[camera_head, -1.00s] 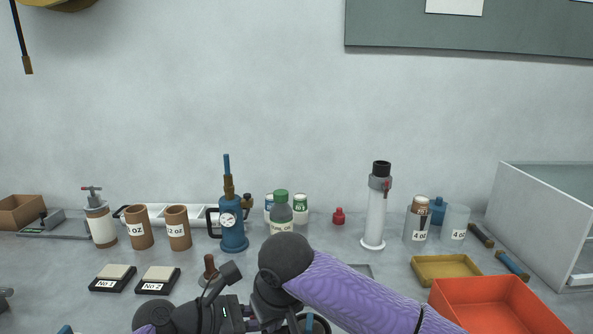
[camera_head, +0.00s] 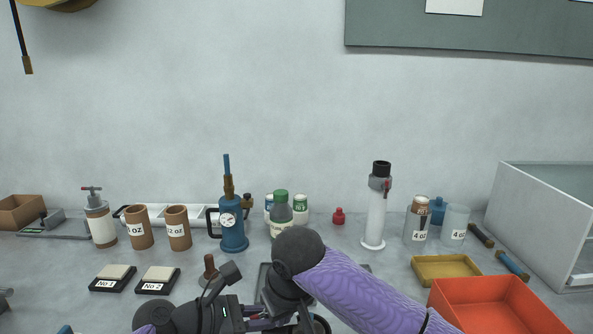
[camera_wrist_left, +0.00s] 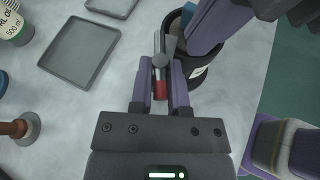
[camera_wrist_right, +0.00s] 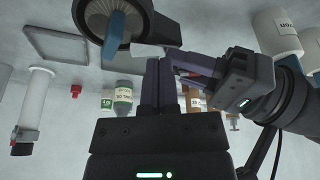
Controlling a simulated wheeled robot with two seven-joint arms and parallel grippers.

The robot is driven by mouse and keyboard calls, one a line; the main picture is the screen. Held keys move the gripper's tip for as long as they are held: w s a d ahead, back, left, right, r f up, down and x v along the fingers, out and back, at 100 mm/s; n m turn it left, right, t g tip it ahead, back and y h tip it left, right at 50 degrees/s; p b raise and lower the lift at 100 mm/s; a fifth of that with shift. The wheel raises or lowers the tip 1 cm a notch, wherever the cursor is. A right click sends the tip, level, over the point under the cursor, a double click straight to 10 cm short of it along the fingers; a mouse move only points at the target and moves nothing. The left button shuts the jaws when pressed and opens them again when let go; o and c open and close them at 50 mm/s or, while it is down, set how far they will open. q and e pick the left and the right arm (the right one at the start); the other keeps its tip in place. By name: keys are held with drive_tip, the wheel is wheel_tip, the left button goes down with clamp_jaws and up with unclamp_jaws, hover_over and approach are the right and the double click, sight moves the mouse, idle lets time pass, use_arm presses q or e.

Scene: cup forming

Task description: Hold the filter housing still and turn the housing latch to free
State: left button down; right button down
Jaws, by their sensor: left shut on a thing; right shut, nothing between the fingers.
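The filter housing, which I take to be the dark cylinder (camera_wrist_left: 200,68) with a pale label, stands beside my grippers in the left wrist view. Its open round top, with a blue part inside, shows in the right wrist view (camera_wrist_right: 91,14). My left gripper (camera_wrist_left: 160,68) is shut on a grey metal lever with a red end (camera_wrist_left: 160,90), apparently the housing latch; how it joins the housing is unclear. My right gripper (camera_wrist_right: 166,57) is shut and empty, its fingers close to the housing. In the head view my arms hide most of this spot.
A flat grey tray (camera_wrist_left: 80,53) lies beside the work spot. Behind stand a blue pump with a gauge (camera_head: 232,235), a green-capped bottle (camera_head: 280,212) and a white column with a red lever (camera_head: 375,220). An orange bin (camera_head: 485,300) and yellow tray (camera_head: 447,268) are at the right.

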drive_tip(key=shift+d, duration=0.1)
drive_tip(key=v, duration=0.6)
drive_tip(key=shift+w, duration=0.35)
drive_tip(key=shift+r, duration=0.1)
use_arm(q)
drive_tip(key=c, duration=0.5)
unclamp_jaws()
